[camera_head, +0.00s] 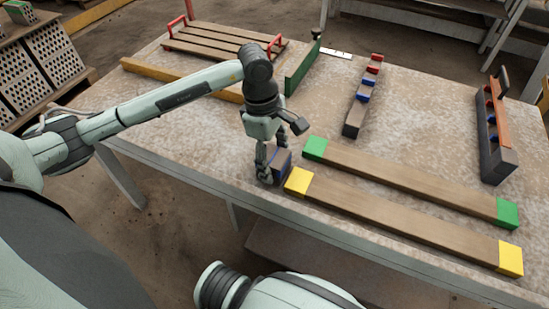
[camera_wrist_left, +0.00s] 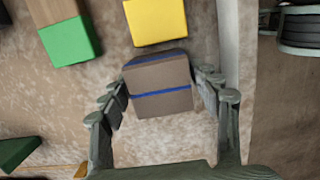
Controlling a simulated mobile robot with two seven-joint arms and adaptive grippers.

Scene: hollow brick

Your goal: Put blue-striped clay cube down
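The blue-striped clay cube (camera_head: 282,160) is a brown-grey block with blue lines, near the table's front edge. It shows large in the left wrist view (camera_wrist_left: 160,84), with blue lines across it. My left gripper (camera_head: 267,163) points down at it, with fingers against two opposite sides (camera_wrist_left: 160,92); it looks shut on the cube. The cube is just left of the yellow end of a long beam. Whether its underside touches the table is hidden. My right gripper is not in view.
Two long beams lie to the right, one with green ends (camera_head: 410,180), one with yellow ends (camera_head: 400,218). A dark rack with blue and red parts (camera_head: 356,115) and a slatted board with red handles (camera_head: 220,42) stand behind. The table's front edge is close.

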